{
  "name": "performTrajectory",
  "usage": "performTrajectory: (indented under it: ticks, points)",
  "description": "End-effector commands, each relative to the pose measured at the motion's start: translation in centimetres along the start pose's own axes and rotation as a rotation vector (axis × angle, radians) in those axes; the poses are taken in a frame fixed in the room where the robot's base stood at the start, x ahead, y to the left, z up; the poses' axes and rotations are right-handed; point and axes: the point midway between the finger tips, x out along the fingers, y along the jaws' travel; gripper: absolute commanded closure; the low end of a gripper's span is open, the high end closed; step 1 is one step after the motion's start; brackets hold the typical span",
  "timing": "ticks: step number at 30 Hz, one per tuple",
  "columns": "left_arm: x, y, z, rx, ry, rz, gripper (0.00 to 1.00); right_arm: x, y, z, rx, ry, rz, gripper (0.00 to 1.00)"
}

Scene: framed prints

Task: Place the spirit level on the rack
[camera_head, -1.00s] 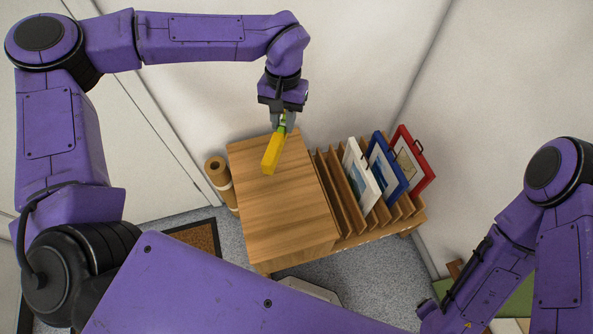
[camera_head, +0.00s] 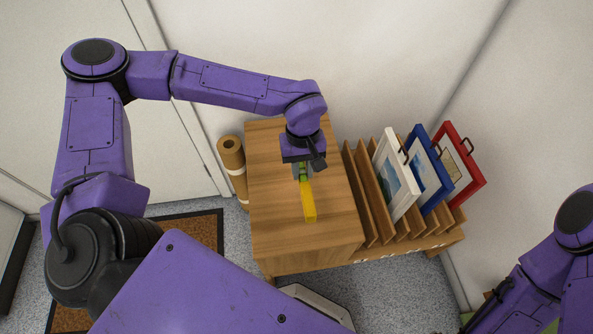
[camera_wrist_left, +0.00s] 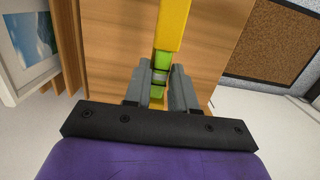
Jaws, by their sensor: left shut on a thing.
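The spirit level is a yellow bar with a green part (camera_head: 309,203). My left gripper (camera_head: 302,172) is shut on its green part, and the yellow end points toward the front of the cabinet top. In the left wrist view the spirit level (camera_wrist_left: 172,25) runs up from between the two grey fingers (camera_wrist_left: 160,85). It is over the wooden top; whether it touches cannot be told. The wooden rack (camera_head: 368,205) with upright dividers stands right of the top. My right gripper is not in view; only part of my right arm shows at lower right.
White (camera_head: 396,178), blue (camera_head: 428,172) and red (camera_head: 464,165) framed prints lean in the rack's slots. The leftmost slots look empty. A brown roll (camera_head: 231,158) stands left of the cabinet top (camera_head: 280,225). A brown mat (camera_head: 205,228) lies on the floor.

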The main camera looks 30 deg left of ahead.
Motion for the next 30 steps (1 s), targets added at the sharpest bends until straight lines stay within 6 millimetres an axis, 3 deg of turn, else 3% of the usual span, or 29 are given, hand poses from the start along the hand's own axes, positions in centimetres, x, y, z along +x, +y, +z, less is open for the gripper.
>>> performTrajectory:
  ticks: [3,7,14,18,29,30]
  points:
    - [2.4,-0.3,-2.2,-0.005,-0.002,-0.003,1.00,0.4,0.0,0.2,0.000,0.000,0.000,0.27]
    - [3.9,-0.5,-4.0,-0.001,0.000,-0.001,1.00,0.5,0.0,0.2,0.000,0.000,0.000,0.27]
    - [5.7,-0.6,-5.8,-0.001,0.000,-0.001,1.00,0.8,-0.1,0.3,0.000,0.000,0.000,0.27]
    - [8.2,-0.6,-5.9,0.001,-0.001,-0.002,1.00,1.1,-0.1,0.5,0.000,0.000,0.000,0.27]
    - [8.6,-0.6,-6.0,0.000,0.002,0.001,1.00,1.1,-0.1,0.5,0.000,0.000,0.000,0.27]
    - [8.6,-0.6,-6.0,0.000,0.002,0.001,0.65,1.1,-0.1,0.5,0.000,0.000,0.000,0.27]
